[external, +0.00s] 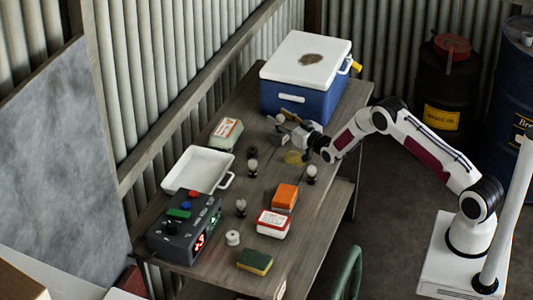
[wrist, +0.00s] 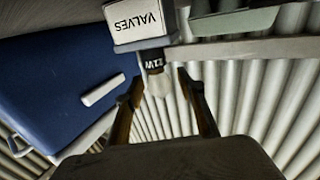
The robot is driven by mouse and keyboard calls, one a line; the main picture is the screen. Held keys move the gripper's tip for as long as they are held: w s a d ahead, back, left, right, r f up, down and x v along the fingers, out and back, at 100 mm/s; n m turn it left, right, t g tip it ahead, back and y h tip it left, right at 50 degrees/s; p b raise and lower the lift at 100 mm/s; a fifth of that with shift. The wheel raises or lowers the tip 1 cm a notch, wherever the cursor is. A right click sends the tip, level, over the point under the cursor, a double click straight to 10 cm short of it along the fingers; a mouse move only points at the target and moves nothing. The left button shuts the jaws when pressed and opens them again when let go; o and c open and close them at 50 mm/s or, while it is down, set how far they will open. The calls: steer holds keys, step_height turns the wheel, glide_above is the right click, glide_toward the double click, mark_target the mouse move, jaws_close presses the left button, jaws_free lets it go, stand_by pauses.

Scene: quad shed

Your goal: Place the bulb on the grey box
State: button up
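In the wrist view, which is upside down, a clear bulb (wrist: 158,82) with a dark, lettered base stands glass upward at the top of the grey box (wrist: 143,45), which has a white "VALVES" label. Its base appears to rest on the box, though the contact is hard to see. My gripper (wrist: 162,84) is open, with one finger on each side of the bulb and visible gaps to the glass. In the external view, my gripper (external: 286,118) is beside the blue cooler, above the small grey box (external: 279,140). The bulb is too small to make out clearly there.
The blue cooler (external: 300,95) stands close behind my gripper. The corrugated wall lies along the left.

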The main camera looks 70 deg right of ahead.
steer(key=shift+r, duration=0.15)
steer(key=v, duration=1.2)
stand_by(0.7)
stand_by(0.4)
